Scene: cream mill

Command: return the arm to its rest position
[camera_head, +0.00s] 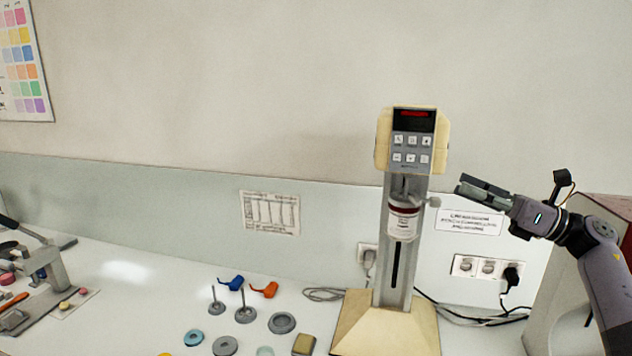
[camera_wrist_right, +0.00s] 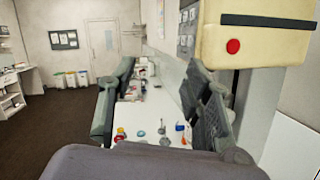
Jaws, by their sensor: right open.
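My right arm (camera_head: 605,275) comes in from the right in the head view. Its gripper (camera_head: 470,188) points left, just right of the cream mill (camera_head: 408,135) and below its display head. The gripper looks empty, and its fingers (camera_wrist_right: 155,105) stand apart in the right wrist view. The mill stands upright on its cream base (camera_head: 385,330). A white jar with a dark red band (camera_head: 403,220) sits on the mill's column, below the head. In the wrist view the mill's head with a red button (camera_wrist_right: 260,35) is close at upper right. My left gripper is not in view.
Several small parts, including a grey ring (camera_head: 282,323) and an orange piece (camera_head: 264,290), lie on the white bench left of the mill. A metal press (camera_head: 45,275) stands at far left. Wall sockets (camera_head: 487,267) with cables are behind. A large pale housing (camera_head: 570,265) is at right.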

